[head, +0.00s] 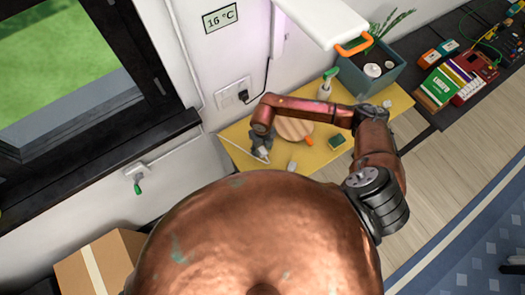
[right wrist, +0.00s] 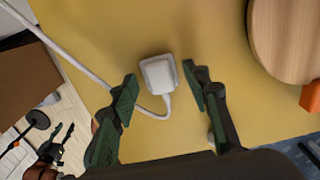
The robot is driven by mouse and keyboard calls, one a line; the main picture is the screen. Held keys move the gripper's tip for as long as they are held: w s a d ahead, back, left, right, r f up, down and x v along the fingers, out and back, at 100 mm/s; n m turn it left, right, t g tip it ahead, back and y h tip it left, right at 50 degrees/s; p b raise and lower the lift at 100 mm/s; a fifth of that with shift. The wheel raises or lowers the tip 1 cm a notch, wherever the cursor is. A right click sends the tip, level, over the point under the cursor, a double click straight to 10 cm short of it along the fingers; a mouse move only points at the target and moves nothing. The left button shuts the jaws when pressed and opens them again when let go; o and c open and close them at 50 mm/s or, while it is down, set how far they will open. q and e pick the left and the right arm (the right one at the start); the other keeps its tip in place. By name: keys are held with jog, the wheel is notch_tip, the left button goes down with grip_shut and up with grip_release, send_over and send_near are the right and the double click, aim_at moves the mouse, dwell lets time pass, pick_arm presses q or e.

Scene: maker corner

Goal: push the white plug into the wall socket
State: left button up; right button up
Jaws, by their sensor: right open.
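The white plug (right wrist: 158,73) lies on the yellow tabletop with its white cable curving off to the upper left in the right wrist view. My right gripper (right wrist: 160,75) is open, with its green-padded fingers on either side of the plug and a gap at each. In the head view my right gripper (head: 262,152) reaches down at the table's left end and mostly hides the plug. The wall socket (head: 226,92) is a white plate above the table; a black plug (head: 243,96) sits in its right side. My left gripper (right wrist: 60,140) shows small at lower left in the right wrist view, its fingers apart.
A round wooden board (head: 294,128) and an orange item (head: 309,141) lie right of my gripper. A spray bottle (head: 325,88), a planter (head: 372,80) and a green sponge (head: 337,141) are farther right.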

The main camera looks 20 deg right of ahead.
aim_at(262, 150)
jog(key=c, duration=1.2)
jog(key=shift+o, duration=0.2)
jog(key=shift+r, duration=0.15)
jog(key=shift+r, duration=0.25)
notch_tip(262, 150, up, 2)
jog(key=shift+w+r+b, duration=0.1)
jog(key=shift+b, duration=0.45)
jog(key=s+d+r+b, duration=0.2)
jog(key=s+r, duration=0.8)
jog(key=s, duration=0.4)
